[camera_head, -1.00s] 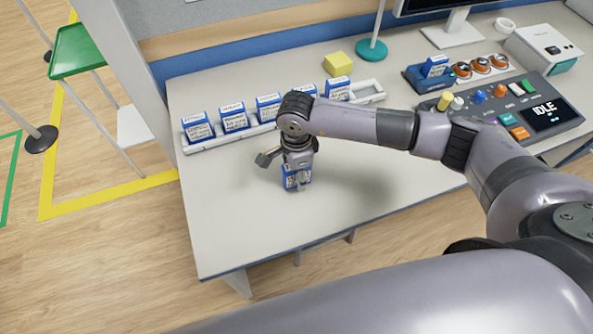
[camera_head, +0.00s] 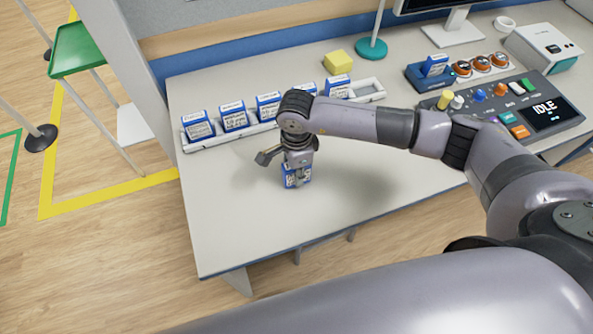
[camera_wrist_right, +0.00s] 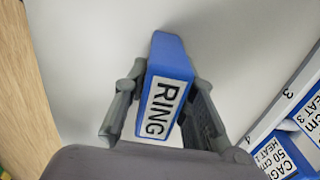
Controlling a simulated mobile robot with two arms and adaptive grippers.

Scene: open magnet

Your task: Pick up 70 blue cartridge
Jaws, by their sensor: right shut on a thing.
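A blue cartridge (camera_head: 297,178) with a white label is at my right gripper (camera_head: 299,172), in front of the cartridge rack. In the right wrist view the cartridge (camera_wrist_right: 168,92) stands between the two fingers of my right gripper (camera_wrist_right: 165,105), and its label reads "RING". The gripper is shut on it. The number 70 is not readable on the part that shows. Several other blue cartridges (camera_head: 233,117) stand in the white rack (camera_head: 366,97) behind; my arm hides part of the row. My left gripper is not in view.
The table (camera_head: 240,222) is clear in front of and left of the gripper. A yellow block (camera_head: 338,63) and a teal stand base (camera_head: 371,50) are at the back. A control panel (camera_head: 520,108) reading "IDLE" and a holder with a blue cartridge (camera_head: 435,66) are right.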

